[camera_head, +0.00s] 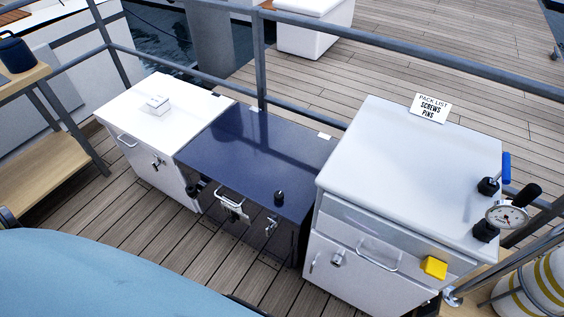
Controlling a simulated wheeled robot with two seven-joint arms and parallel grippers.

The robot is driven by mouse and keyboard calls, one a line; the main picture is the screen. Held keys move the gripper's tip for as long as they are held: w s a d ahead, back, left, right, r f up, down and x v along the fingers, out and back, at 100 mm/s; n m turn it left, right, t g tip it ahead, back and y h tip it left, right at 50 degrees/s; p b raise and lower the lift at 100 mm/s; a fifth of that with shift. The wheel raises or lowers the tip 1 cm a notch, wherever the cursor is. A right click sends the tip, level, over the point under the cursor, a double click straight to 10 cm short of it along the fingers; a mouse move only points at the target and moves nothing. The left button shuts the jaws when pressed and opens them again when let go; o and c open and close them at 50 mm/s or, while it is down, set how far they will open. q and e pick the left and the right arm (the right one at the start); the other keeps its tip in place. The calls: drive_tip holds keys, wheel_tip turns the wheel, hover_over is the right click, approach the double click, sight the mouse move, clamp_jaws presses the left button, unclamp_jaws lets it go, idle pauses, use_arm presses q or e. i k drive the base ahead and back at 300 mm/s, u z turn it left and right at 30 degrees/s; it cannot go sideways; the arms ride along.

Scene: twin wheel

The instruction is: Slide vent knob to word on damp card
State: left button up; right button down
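A small black knob (279,197) stands near the front right corner of the dark blue top (250,145) of the middle unit. It may be the vent knob; no slot or marking around it can be made out. Two small white cards or tags sit at the back edge of that top, a left one (253,109) and a right one (324,135). Any words on them are too small to read, and I cannot tell which is the damp card. A larger white card (430,108) on the right cabinet reads "PACK LIST SCREWS PINS". Neither gripper is in view.
A white cabinet (190,85) with a small white box (155,105) stands left. A taller white cabinet (415,165) stands right, with a yellow block (434,267), a dial gauge (507,216) and a blue-handled valve (506,168). A grey railing (390,62) runs behind.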

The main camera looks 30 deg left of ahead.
sight(231, 220)
drive_tip(key=u, duration=1)
drive_tip(key=k, duration=1.25)
drive_tip(key=u, duration=0.5)
drive_tip(key=i, duration=0.95)
drive_tip(key=z, duration=0.8)
